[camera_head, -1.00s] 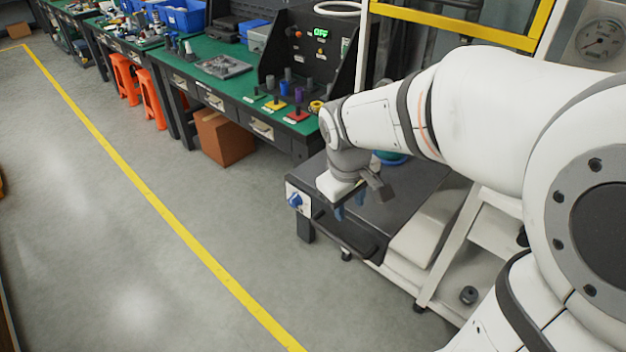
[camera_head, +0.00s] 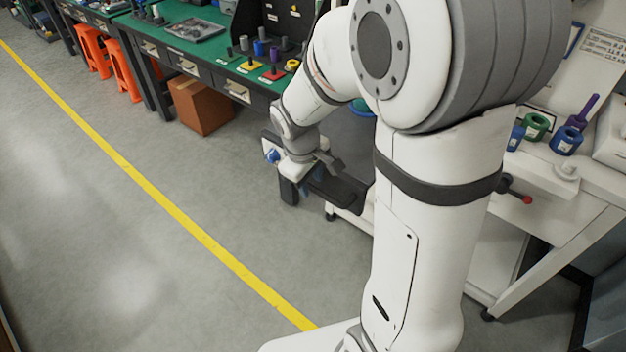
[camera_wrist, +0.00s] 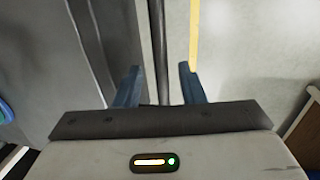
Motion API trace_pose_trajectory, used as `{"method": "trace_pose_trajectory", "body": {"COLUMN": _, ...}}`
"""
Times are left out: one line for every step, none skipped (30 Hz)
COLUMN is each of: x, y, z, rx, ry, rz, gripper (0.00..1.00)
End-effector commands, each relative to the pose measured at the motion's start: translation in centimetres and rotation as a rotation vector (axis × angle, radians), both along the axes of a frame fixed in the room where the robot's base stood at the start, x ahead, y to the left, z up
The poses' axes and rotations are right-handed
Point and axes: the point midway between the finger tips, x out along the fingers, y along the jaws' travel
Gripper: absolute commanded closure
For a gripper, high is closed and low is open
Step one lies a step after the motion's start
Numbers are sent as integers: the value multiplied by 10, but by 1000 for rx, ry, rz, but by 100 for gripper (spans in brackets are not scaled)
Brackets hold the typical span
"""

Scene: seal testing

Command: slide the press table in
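The press table is mostly hidden behind my arm in the head view. In the wrist view a grey surface, apparently the table top (camera_wrist: 35,60), fills the left side. A dark bar, apparently the handle (camera_wrist: 160,45), runs between the two blue fingers of my gripper (camera_wrist: 158,82). The fingers are apart, with a gap on each side of the bar. I cannot tell whether the bar lies at fingertip depth.
A green workbench (camera_head: 205,35) with small coloured parts stands behind, with a brown box (camera_head: 203,105) under it. Orange stools (camera_head: 120,68) stand farther left. Open floor with a yellow line (camera_head: 190,227) lies left.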

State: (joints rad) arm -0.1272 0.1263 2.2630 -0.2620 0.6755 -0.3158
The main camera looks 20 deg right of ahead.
Motion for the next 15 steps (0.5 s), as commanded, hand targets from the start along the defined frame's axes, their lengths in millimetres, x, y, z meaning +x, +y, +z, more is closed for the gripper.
{"method": "trace_pose_trajectory", "body": {"x": 0, "y": -1, "z": -3, "rx": 0, "ry": 1, "rz": -1, "gripper": 64}}
{"method": "trace_pose_trajectory", "body": {"x": 0, "y": -1, "z": -3, "rx": 0, "ry": 1, "rz": -1, "gripper": 64}}
{"method": "trace_pose_trajectory", "body": {"x": 0, "y": -1, "z": -4, "rx": 0, "ry": 0, "rz": -1, "gripper": 64}}
{"method": "trace_pose_trajectory", "body": {"x": 0, "y": -1, "z": -5, "rx": 0, "ry": 0, "rz": -1, "gripper": 64}}
{"method": "trace_pose_trajectory", "body": {"x": 0, "y": -1, "z": -5, "rx": 1, "ry": -1, "rz": -1, "gripper": 64}}
{"method": "trace_pose_trajectory", "body": {"x": 1, "y": -1, "z": -5, "rx": 1, "ry": -1, "rz": -1, "gripper": 64}}
{"method": "trace_pose_trajectory", "body": {"x": 0, "y": -1, "z": -5, "rx": 1, "ry": -1, "rz": -1, "gripper": 64}}
{"method": "trace_pose_trajectory", "body": {"x": 0, "y": -1, "z": -5, "rx": 1, "ry": -1, "rz": -1, "gripper": 64}}
{"method": "trace_pose_trajectory", "body": {"x": 0, "y": -1, "z": -5, "rx": 1, "ry": -1, "rz": -1, "gripper": 64}}
{"method": "trace_pose_trajectory", "body": {"x": 0, "y": -1, "z": -5, "rx": 1, "ry": -1, "rz": -1, "gripper": 64}}
{"method": "trace_pose_trajectory", "body": {"x": 0, "y": -1, "z": -5, "rx": 1, "ry": -1, "rz": -1, "gripper": 64}}
{"method": "trace_pose_trajectory", "body": {"x": 0, "y": -1, "z": -5, "rx": 0, "ry": 0, "rz": -1, "gripper": 67}}
{"method": "trace_pose_trajectory", "body": {"x": 0, "y": -1, "z": -5, "rx": 0, "ry": 0, "rz": -1, "gripper": 70}}
{"method": "trace_pose_trajectory", "body": {"x": 0, "y": -1, "z": -5, "rx": 0, "ry": 0, "rz": -1, "gripper": 72}}
{"method": "trace_pose_trajectory", "body": {"x": 0, "y": -1, "z": -5, "rx": 0, "ry": 0, "rz": -1, "gripper": 75}}
